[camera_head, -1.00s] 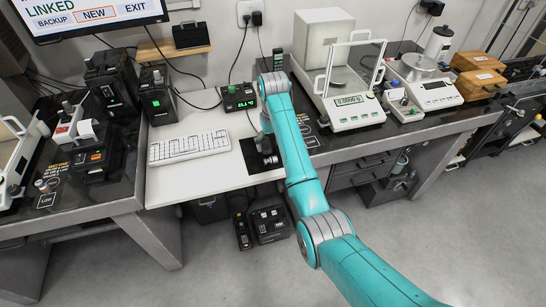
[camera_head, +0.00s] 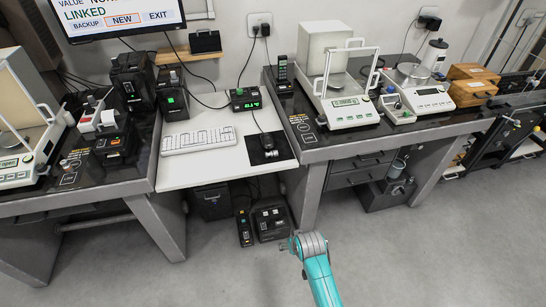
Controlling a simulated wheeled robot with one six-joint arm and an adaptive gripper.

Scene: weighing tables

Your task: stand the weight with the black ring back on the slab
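No weight with a black ring can be made out for certain at this size. A small pale thing (camera_head: 272,154) sits by the dark mouse (camera_head: 267,141) on the black pad (camera_head: 257,157) on the white desk. The dark slab top on the right (camera_head: 345,139) carries the balances and has small marks and labels near its left edge. Another dark slab top (camera_head: 85,180) is on the left, with small metal pieces (camera_head: 68,163) on it. My teal arm reaches up from the bottom of the view, short of the desk. My gripper is hidden.
A balance with a glass shield (camera_head: 345,105) and a second balance (camera_head: 425,95) stand on the right. Dark boxes (camera_head: 270,220) stand on the floor below. Open grey floor lies in front.

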